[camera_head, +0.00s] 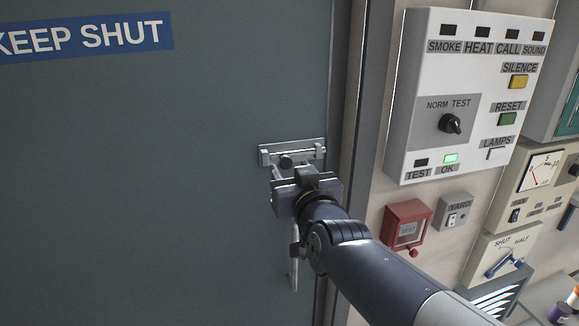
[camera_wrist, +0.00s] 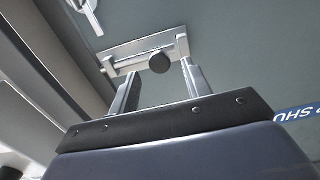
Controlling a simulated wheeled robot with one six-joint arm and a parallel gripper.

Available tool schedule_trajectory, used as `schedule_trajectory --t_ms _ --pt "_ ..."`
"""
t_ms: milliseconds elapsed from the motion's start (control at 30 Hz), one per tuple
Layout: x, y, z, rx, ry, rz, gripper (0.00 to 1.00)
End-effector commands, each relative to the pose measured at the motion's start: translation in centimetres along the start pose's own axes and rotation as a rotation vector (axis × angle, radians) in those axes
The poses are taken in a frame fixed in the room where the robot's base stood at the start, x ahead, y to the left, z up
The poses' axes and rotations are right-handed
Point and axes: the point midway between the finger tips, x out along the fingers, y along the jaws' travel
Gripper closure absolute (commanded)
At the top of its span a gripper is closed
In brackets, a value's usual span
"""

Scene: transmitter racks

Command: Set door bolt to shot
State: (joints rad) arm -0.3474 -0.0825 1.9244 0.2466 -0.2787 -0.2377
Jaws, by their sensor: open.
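The door bolt (camera_head: 292,152) is a silver slide bolt on a plate near the right edge of the dark green door (camera_head: 150,200). It has a dark round knob (camera_head: 286,161), towards the left part of the plate in the head view. In the wrist view the bolt (camera_wrist: 130,54) lies just beyond the fingertips, and its knob (camera_wrist: 159,62) shows between them. My gripper (camera_head: 288,177) is just below the bolt and open. In the wrist view both fingers (camera_wrist: 158,78) stand apart with a gap around the knob's line; I cannot tell whether they touch it.
A door handle (camera_head: 294,262) is below the bolt, partly behind my arm. The door frame (camera_head: 350,100) stands right of it. A white alarm panel (camera_head: 420,160), red call box (camera_head: 407,226) and grey yard switch (camera_head: 453,212) are on the right wall.

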Motion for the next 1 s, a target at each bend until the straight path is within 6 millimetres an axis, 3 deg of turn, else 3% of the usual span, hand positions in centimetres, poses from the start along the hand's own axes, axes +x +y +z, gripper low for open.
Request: schedule_trajectory --t_ms 200,567,1000 --pt "1.8 0.0 -0.1 0.000 0.000 0.001 0.54" --pt "2.1 0.0 0.0 0.000 0.001 0.000 0.54" --pt "2.1 0.0 0.0 0.000 0.001 0.000 0.88"
